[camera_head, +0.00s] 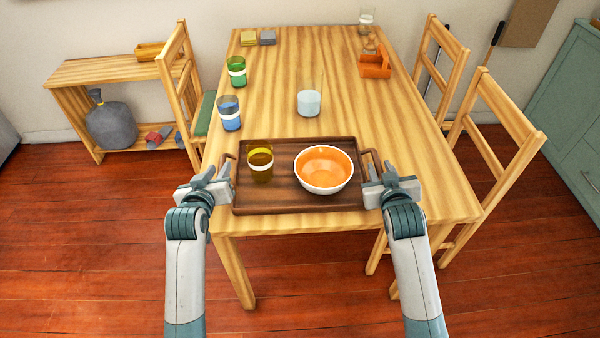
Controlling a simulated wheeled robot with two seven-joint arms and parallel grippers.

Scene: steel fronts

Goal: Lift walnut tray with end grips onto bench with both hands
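The dark walnut tray (290,204) is at the near end of the wooden table, with a raised handle at each short end. It carries a glass of yellowish drink (260,165) on its left and a white bowl with orange inside (324,169) on its right. My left gripper (222,176) is at the left handle (229,158). My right gripper (372,181) is at the right handle (375,160). The grippers hide the near parts of both handles. I cannot tell whether the fingers are closed on them, or whether the tray touches the table.
The table (400,125) also holds a green cup (237,72), a blue cup (229,114), a clear glass (309,101) and an orange caddy (375,66). A low wooden bench with a shelf (103,70) stands back left. Chairs (495,130) flank the table. Floor at left is clear.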

